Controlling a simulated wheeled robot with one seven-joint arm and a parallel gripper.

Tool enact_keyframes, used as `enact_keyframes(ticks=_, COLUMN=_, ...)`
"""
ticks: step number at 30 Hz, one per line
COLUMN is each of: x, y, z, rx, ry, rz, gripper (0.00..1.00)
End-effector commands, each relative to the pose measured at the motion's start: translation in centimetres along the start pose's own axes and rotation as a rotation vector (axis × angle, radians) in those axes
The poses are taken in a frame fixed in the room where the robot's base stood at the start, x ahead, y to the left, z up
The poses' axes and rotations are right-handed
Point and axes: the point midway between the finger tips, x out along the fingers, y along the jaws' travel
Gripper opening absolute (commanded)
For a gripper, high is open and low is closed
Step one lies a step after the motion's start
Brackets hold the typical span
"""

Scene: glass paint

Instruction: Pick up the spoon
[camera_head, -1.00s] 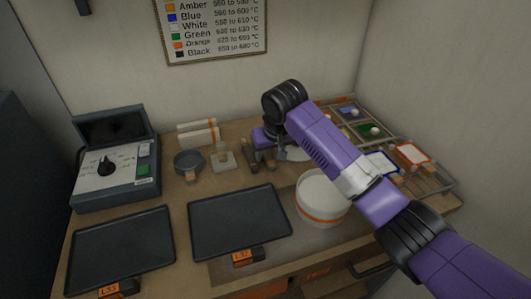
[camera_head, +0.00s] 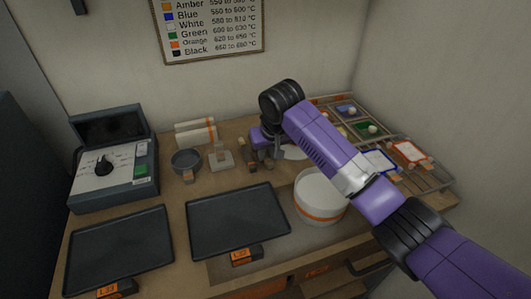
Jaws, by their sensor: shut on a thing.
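My gripper (camera_head: 268,160) is low over the back middle of the table, beside a white dish (camera_head: 294,152). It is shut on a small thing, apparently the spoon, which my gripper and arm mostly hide. I cannot make out the spoon's bowl or handle, or whether it touches the table.
Small dark and wooden items (camera_head: 247,157) stand just left of my gripper. A grey bowl (camera_head: 186,162) is further left. A white round tub (camera_head: 320,196) is below my arm. Dark trays (camera_head: 238,221) lie in front; a rack of coloured squares (camera_head: 410,153) is right.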

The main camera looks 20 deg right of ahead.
Motion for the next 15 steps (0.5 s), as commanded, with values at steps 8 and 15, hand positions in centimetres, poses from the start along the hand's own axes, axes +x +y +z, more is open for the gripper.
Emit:
enact_keyframes(ticks=8, x=-2.8, y=0.0, z=-1.2, rx=-0.001, ry=0.004, rz=-0.001, gripper=0.00)
enact_keyframes(ticks=15, x=-8.6, y=-0.1, z=-3.7, rx=-0.002, ry=0.007, rz=-0.001, gripper=0.00)
